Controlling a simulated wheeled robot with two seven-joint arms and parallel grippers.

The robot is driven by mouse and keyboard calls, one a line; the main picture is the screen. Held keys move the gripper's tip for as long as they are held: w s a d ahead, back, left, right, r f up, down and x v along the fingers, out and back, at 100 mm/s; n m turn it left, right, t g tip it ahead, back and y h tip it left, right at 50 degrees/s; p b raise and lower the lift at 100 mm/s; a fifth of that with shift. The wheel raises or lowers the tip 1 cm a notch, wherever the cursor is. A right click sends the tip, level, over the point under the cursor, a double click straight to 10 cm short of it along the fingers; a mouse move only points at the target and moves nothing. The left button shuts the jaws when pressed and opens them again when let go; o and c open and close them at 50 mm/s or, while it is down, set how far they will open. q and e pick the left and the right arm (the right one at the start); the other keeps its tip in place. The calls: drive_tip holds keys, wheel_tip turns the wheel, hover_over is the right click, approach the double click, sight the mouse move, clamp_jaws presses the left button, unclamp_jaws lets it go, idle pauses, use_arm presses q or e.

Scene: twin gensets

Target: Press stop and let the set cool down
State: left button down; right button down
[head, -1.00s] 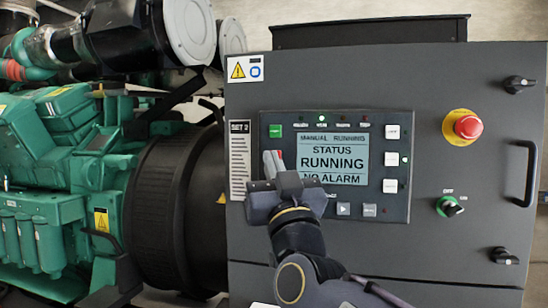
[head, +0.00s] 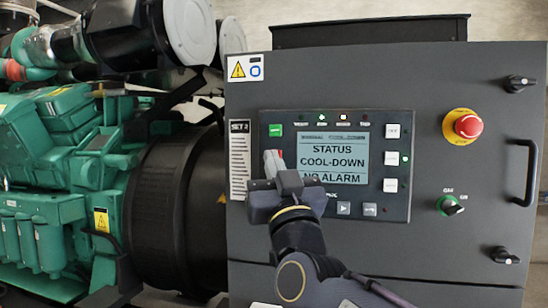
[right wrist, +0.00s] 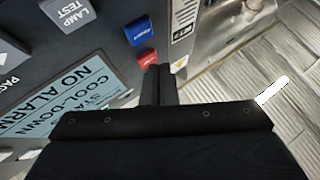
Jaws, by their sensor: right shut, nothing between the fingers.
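The control panel (head: 350,207) is on the front of the grey cabinet marked SET 2. Its screen (head: 334,158) reads STATUS COOL-DOWN, NO ALARM, and the screen also shows in the right wrist view (right wrist: 75,92). My right gripper (head: 273,162) is shut and empty, its fingertips at the panel's left side, just left of the screen. In the right wrist view a red button (right wrist: 148,60) lies right by the fingertips, with a blue button (right wrist: 140,32) beyond it. I cannot tell whether the fingertips touch the red button. My left gripper is not in view.
A green button (head: 275,131) is at the panel's upper left. A red emergency stop (head: 468,126) on a yellow ring and a rotary switch (head: 451,205) are to the right. A door handle (head: 527,173) sticks out at the far right. The green engine (head: 60,150) stands at left.

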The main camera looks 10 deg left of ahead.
drive_tip(key=shift+s, duration=0.65)
drive_tip(key=s, duration=0.6)
drive_tip(key=shift+a, duration=0.15)
idle(0.4)
